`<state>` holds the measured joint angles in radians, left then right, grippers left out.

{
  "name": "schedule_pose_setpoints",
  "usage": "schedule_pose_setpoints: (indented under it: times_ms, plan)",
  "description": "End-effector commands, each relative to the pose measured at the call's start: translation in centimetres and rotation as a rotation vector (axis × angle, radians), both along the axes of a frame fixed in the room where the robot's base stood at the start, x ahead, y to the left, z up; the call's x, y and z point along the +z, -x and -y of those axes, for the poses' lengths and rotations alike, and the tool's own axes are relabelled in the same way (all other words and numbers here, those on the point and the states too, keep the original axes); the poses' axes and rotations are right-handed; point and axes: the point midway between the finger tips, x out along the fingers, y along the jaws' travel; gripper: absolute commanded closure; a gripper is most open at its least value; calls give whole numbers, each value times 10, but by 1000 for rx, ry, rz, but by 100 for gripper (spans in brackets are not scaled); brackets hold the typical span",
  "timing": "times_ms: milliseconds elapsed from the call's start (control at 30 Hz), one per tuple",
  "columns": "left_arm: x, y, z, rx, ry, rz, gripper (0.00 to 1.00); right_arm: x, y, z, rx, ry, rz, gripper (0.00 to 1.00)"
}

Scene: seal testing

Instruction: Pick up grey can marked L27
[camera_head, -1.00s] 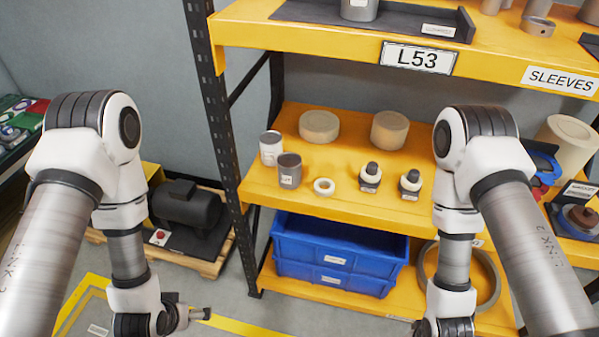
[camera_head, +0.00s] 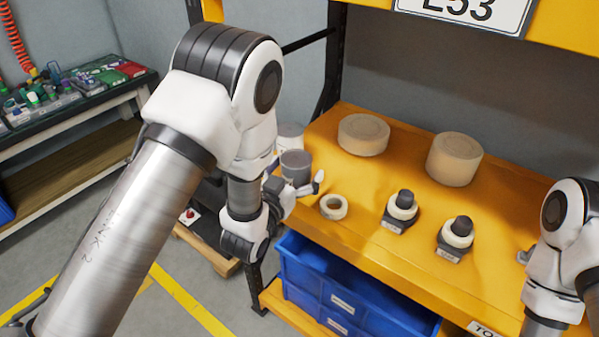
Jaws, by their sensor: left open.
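The grey can (camera_head: 296,160) stands on the left end of the yellow middle shelf. Its top and upper side show; its lower part and label are hidden behind my left gripper. My left gripper (camera_head: 305,186) is open at the near side of the can, low down. One fingertip shows just right of the can; the other is hidden. I cannot tell whether the fingers touch the can.
A white can (camera_head: 289,136) stands close behind the grey can. A pale ring (camera_head: 333,207), two dark-topped fittings (camera_head: 400,210) and two beige cylinders (camera_head: 454,158) are on the same shelf (camera_head: 385,262). A blue crate (camera_head: 312,274) is below. A black upright (camera_head: 333,60) stands behind my left arm.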

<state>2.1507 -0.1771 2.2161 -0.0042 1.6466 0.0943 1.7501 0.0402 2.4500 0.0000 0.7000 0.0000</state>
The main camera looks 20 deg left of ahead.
Motion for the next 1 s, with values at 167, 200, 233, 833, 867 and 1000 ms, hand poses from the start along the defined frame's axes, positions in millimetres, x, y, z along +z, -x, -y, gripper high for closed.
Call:
schedule_pose_setpoints:
  times_ms: [167,200,233,833,867,1000]
  plan:
    - [-1,-6,1,1,0,-2,0,0,0,0,0,0,0,100]
    - [-1,-6,1,1,0,-3,0,0,0,0,0,0,0,100]
    - [-1,-6,1,1,0,-3,0,0,0,0,0,0,0,100]
    - [2,-7,0,1,0,-1,78,2,0,0,0,0,0,100]
    - [3,-7,0,1,0,-1,78,3,0,0,0,0,0,100]
    - [14,-13,0,1,0,0,78,11,0,0,0,0,0,100]
